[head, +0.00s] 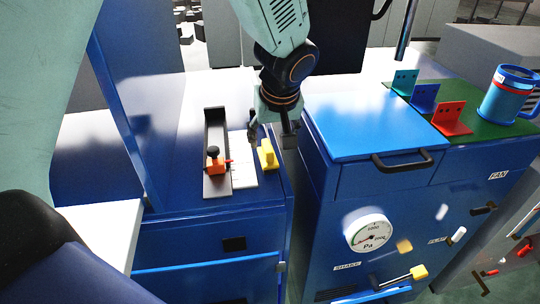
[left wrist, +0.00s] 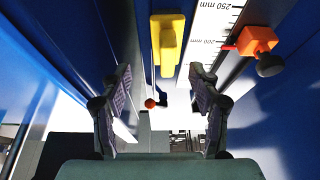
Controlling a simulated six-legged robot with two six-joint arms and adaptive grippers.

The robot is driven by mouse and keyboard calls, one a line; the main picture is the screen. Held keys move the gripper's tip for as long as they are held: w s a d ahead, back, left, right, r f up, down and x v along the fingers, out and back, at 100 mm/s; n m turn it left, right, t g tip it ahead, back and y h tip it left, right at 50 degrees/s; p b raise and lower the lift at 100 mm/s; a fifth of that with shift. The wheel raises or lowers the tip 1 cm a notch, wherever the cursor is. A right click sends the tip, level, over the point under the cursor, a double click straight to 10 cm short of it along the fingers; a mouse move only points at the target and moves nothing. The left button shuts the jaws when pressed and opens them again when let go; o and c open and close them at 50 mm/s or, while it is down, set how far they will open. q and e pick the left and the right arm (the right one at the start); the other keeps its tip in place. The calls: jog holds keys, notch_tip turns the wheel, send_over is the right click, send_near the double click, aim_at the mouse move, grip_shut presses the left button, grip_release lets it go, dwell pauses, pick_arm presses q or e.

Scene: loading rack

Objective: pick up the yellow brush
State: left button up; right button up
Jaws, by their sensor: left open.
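The yellow brush (head: 267,153) lies on the blue cabinet top, just right of a white ruler strip, near the cabinet's right edge. In the left wrist view the yellow brush (left wrist: 168,48) appears at the top, ahead of my fingers and roughly centred between them. My left gripper (head: 259,125) hangs over the cabinet top, close to the brush on its far side. In the left wrist view my left gripper's fingers (left wrist: 162,88) are spread apart with nothing held between them. My right gripper is not in view.
A dark rail (head: 214,135) with an orange slider (head: 215,164) and the white ruler (head: 243,172) lie left of the brush. A blue cabinet (head: 360,130) with a black handle stands right, across a narrow gap. A blue mug (head: 503,98) and coloured brackets stand on the green mat.

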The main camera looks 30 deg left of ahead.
aim_at(266, 147)
pick_arm(q)
jog(key=f, duration=0.1)
jog(key=a+f, duration=0.1)
jog(key=s+f, duration=0.1)
jog(key=shift+a+f, duration=0.15)
jog(key=shift+f, duration=0.15)
jog(key=shift+w+a+f, duration=0.15)
jog(key=shift+w+f, duration=0.1)
jog(key=shift+w, duration=0.05)
jog(key=shift+w+f, duration=0.1)
jog(key=shift+w, duration=0.2)
jog(key=shift+w+d, duration=0.15)
jog(key=shift+d, duration=0.3)
jog(key=shift+c, duration=0.8)
jog(key=shift+s+r, duration=0.35)
jog(key=shift+s, duration=0.2)
jog(key=c, duration=0.3)
jog(key=shift+s+a, duration=0.1)
jog(key=shift+a, duration=0.1)
jog(key=shift+c, duration=0.7)
jog(key=shift+w+a+f, duration=0.15)
jog(key=shift+w+f, duration=0.05)
jog(key=shift+w, duration=0.05)
jog(key=c, duration=0.3)
jog(key=shift+w+d, duration=0.15)
jog(key=shift+d, duration=0.1)
jog(key=c, duration=0.3)
jog(key=shift+s, duration=0.2)
jog(key=shift+c, duration=0.3)
jog(key=shift+r, duration=0.1)
